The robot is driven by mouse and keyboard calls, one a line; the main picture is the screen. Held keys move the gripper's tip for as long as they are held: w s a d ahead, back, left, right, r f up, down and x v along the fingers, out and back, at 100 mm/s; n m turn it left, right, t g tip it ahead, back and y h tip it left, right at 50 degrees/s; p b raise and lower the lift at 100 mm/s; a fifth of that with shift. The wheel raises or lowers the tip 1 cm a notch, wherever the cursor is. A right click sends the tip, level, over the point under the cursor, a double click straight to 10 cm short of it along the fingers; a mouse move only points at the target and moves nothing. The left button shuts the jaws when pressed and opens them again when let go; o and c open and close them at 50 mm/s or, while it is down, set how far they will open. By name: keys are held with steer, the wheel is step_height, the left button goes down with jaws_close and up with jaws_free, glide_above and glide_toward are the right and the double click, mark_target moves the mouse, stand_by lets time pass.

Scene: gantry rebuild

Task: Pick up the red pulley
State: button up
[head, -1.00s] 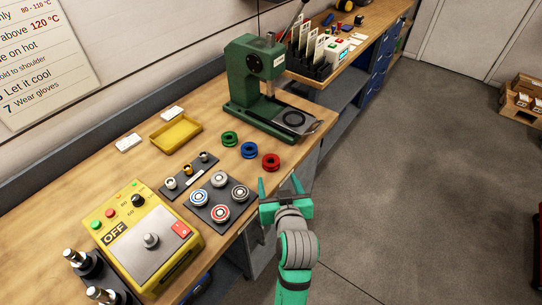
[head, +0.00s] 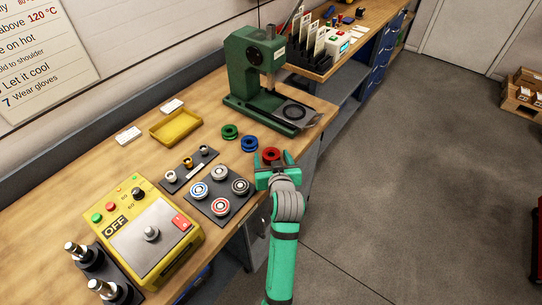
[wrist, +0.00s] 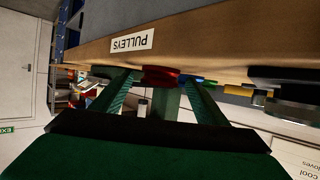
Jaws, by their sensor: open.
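The red pulley (head: 271,155) lies on the wooden bench near its front edge. It is the nearest of a row with a blue pulley (head: 249,143) and a green pulley (head: 229,131). My gripper (head: 271,159) is open at the bench edge, its fingers pointing toward the red pulley, one on each side in the picture. In the wrist view the red pulley (wrist: 160,78) shows between and beyond the two green fingertips. I cannot tell whether the fingers touch it.
A green press (head: 262,75) stands behind the pulleys. A dark plate (head: 219,194) with several round parts lies left of my gripper, and a yellow control box (head: 151,225) is farther left. A yellow tray (head: 175,128) sits at the back.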

steer(key=shift+w, duration=0.15)
steer(key=c, duration=1.2)
steer(key=shift+w, duration=0.15)
steer(key=shift+c, duration=0.2)
